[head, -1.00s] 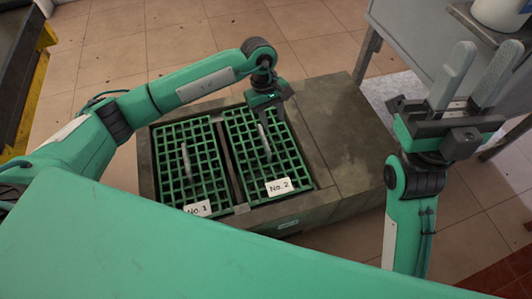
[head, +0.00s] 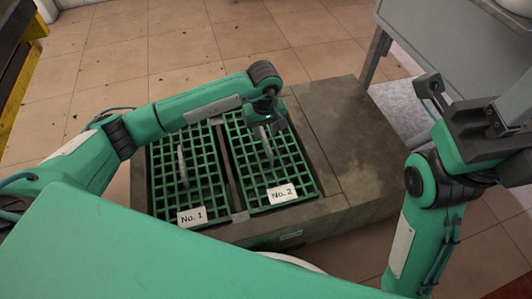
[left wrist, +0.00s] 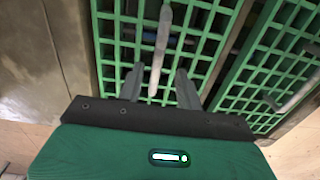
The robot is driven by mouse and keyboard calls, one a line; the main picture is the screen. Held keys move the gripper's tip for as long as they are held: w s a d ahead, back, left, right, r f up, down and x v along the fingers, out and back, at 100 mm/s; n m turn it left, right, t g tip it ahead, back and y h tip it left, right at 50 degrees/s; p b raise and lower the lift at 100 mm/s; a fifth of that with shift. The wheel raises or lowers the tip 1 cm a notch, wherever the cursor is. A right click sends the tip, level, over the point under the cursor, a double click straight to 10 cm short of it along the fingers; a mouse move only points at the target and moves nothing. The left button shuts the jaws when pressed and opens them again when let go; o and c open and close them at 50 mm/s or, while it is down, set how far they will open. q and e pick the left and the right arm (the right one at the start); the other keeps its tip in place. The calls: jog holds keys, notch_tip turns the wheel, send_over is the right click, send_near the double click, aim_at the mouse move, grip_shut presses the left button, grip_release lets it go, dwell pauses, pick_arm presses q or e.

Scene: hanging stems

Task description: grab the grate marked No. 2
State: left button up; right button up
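The green grate marked No. 2 (head: 294,160) lies in the right opening of a dark, low block, with a white label at its near edge. Its pale upright handle (head: 266,148) stands near the middle. My left gripper (head: 264,131) is over the far part of this grate. In the left wrist view, its two grey fingers (left wrist: 160,88) are apart, with the handle (left wrist: 160,55) between them and visible gaps on both sides. My right gripper (head: 462,105) is raised at the right, away from the grates, with its fingers apart and empty.
The grate marked No. 1 (head: 186,185) lies just left, with its own handle (head: 182,165). The block's flat top (head: 355,135) is bare on the right. A grey table (head: 440,40) stands at the back right. Tiled floor surrounds the block.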

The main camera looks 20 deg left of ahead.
aim_at(266, 139)
pick_arm(q)
jog(key=f+b, duration=0.1)
jog(key=f, duration=0.1)
jog(key=f+b, duration=0.1)
jog(key=f, duration=0.1)
jog(key=shift+d+f, duration=0.2)
jog(key=shift+f, duration=0.15)
jog(key=shift+c, duration=0.5)
grip_shut()
jog(key=shift+w+r, duration=0.1)
jog(key=shift+r, duration=0.05)
dwell(0.4)
